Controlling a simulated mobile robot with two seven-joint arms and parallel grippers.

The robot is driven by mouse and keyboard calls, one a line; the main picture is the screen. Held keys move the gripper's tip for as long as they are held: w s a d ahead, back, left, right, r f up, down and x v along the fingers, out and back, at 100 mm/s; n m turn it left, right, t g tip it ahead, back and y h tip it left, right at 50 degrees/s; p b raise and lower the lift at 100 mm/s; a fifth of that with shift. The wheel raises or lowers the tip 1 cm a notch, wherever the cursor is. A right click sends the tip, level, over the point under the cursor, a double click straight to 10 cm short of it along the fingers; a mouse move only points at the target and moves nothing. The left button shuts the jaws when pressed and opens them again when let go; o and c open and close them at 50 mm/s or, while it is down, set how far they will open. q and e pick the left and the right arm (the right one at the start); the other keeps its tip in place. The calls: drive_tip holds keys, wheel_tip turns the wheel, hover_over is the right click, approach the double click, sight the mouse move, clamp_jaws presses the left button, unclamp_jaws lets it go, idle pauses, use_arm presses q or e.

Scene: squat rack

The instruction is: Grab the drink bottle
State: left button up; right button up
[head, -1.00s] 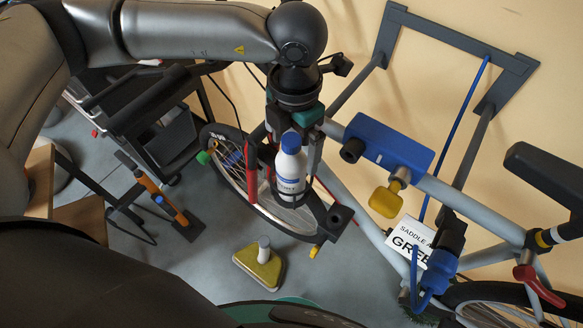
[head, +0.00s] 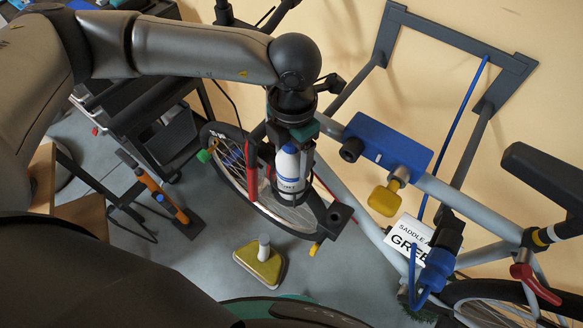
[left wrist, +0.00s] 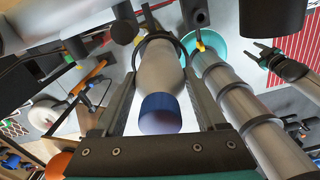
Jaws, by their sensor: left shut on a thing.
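The white drink bottle (head: 289,168) stands below my left wrist in the head view, beside the bike's grey tube. Its blue cap is mostly hidden there by my gripper; the left wrist view shows the cap (left wrist: 160,113) and the pale bottle body (left wrist: 160,72) between the fingers. My left gripper (head: 291,178) reaches down over the bottle and is shut on it, one finger on each side. A dark ring (left wrist: 160,37) surrounds the bottle's far part in the left wrist view.
A blue clamp (head: 388,145) with a yellow knob (head: 386,200) sits right of the bottle. A bike wheel (head: 235,165) is close on its left. A yellow-topped object (head: 259,265) lies on the floor below. A black cart (head: 170,130) stands at the left.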

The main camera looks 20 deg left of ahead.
use_arm(q)
clamp_jaws()
drive_tip(key=shift+r, duration=0.1)
idle(0.4)
